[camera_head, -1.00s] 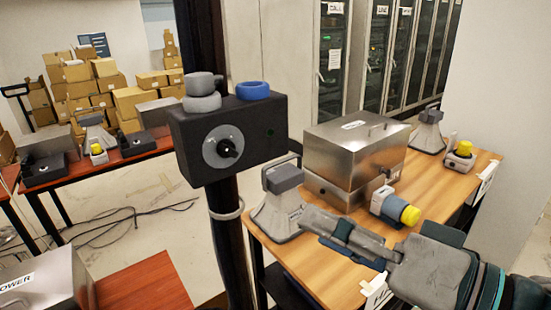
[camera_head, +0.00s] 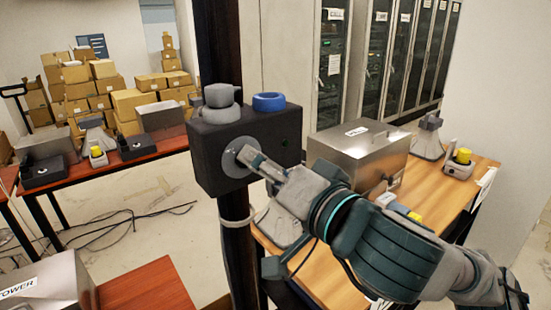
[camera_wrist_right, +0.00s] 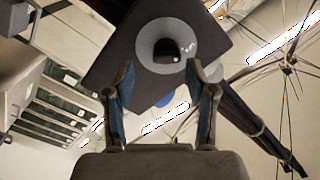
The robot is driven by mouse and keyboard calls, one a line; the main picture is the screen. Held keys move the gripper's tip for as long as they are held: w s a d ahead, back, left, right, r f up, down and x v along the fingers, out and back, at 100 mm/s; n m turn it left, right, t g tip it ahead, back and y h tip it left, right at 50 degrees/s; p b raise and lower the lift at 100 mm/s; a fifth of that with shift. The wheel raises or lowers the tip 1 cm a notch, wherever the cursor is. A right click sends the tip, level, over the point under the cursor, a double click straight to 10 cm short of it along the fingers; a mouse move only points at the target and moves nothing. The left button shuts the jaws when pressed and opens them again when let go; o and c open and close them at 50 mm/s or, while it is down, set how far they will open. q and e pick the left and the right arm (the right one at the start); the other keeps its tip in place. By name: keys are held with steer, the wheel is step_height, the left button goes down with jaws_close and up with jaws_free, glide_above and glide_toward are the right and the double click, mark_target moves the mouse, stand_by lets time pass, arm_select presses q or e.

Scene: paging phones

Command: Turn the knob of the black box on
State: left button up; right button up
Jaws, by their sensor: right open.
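The black box (camera_head: 208,160) is fixed to a dark post. Its front carries a round grey dial plate (camera_head: 229,166) with a black knob at its centre. My right gripper (camera_head: 247,157) is in front of the dial and hides the knob in the head view. In the right wrist view, the knob (camera_wrist_right: 166,50) on the box (camera_wrist_right: 118,72) lies ahead, between the two spread fingers. My right gripper (camera_wrist_right: 160,76) is open and empty there. Whether the fingertips flank or touch the knob is unclear. My left gripper is not in view.
A grey round part (camera_head: 220,106) and a blue ring (camera_head: 269,101) sit on top of the box. A wooden table (camera_head: 455,203) with a metal case (camera_head: 352,152) stands right, partly behind my arm. A red table (camera_head: 150,290) is lower left.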

mark_target(226, 161)
steer(key=a, duration=0.5)
steer(key=shift+w+a, duration=0.1)
steer(key=shift+w, duration=0.2)
steer(key=shift+s+r, duration=0.1)
steer(key=d, duration=0.2)
steer(key=w+d, duration=0.1)
steer(key=d, duration=0.1)
steer(key=shift+w+d+f, duration=0.2)
steer(key=shift+d, duration=0.15)
steer(key=shift+c, duration=1)
steer(key=shift+w, duration=0.1)
steer(key=c, duration=0.4)
steer(key=shift+s+a, duration=0.1)
steer(key=shift+s, duration=0.15)
steer(key=c, duration=0.4)
steer(key=shift+s+a+r, duration=0.1)
steer(key=shift+s+a, duration=0.25)
steer(key=shift+a, duration=0.1)
jaws_close()
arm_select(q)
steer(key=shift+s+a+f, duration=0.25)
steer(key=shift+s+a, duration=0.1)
arm_select(e)
steer(key=shift+w, duration=0.1)
